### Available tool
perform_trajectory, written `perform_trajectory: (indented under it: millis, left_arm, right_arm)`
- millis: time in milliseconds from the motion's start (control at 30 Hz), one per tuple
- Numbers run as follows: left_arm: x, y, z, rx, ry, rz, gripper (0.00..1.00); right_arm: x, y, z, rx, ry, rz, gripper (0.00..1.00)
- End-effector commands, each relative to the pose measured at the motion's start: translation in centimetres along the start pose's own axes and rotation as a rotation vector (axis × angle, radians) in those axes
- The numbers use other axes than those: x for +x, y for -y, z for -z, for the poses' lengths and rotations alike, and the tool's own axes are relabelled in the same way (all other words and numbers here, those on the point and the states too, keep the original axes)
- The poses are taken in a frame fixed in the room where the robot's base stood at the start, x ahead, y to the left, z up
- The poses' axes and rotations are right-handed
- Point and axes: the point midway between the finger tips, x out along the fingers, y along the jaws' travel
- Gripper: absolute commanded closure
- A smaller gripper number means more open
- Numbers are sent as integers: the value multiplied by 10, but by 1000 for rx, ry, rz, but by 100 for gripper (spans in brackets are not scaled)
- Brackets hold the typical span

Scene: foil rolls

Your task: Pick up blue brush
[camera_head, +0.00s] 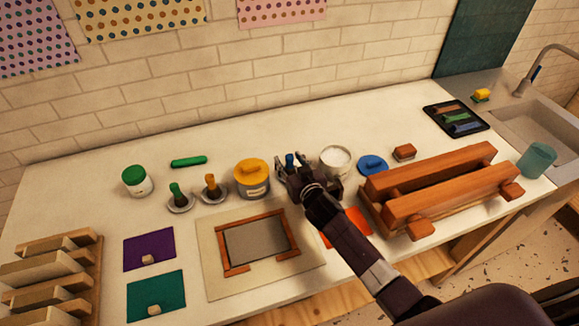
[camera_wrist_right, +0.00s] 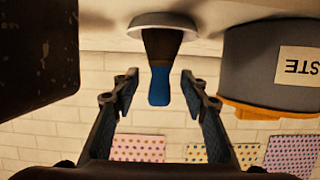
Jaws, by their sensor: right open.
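The blue brush (camera_head: 289,160) stands upright on the counter, partly hidden by my right gripper (camera_head: 293,172) in the head view. In the right wrist view, which is upside down, the brush (camera_wrist_right: 160,85) has a blue handle and dark lower part and stands on a pale round dish (camera_wrist_right: 150,19). My right gripper (camera_wrist_right: 160,93) is open, with one finger on each side of the blue handle and gaps showing between. My left gripper is not in view.
An orange-lidded paste jar (camera_head: 252,184) stands close on the left, and an open white jar (camera_head: 336,161) close on the right. Green (camera_head: 176,192) and orange (camera_head: 210,184) brushes stand farther left. A wooden press (camera_head: 440,185) is to the right. Free counter lies behind.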

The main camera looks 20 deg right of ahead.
Motion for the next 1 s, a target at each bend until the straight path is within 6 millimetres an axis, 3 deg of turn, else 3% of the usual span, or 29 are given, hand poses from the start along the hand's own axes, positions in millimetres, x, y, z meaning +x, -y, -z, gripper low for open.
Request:
perform_trajectory:
  millis: [100,467,767,1000]
  left_arm:
    - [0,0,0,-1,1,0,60]
    - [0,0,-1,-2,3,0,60]
    - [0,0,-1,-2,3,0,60]
    - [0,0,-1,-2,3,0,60]
  right_arm:
    - [0,0,0,0,-1,0,60]
    - [0,0,0,0,-1,0,100]
    - [0,0,2,0,-2,0,100]
    - [-5,0,18,0,-6,0,100]
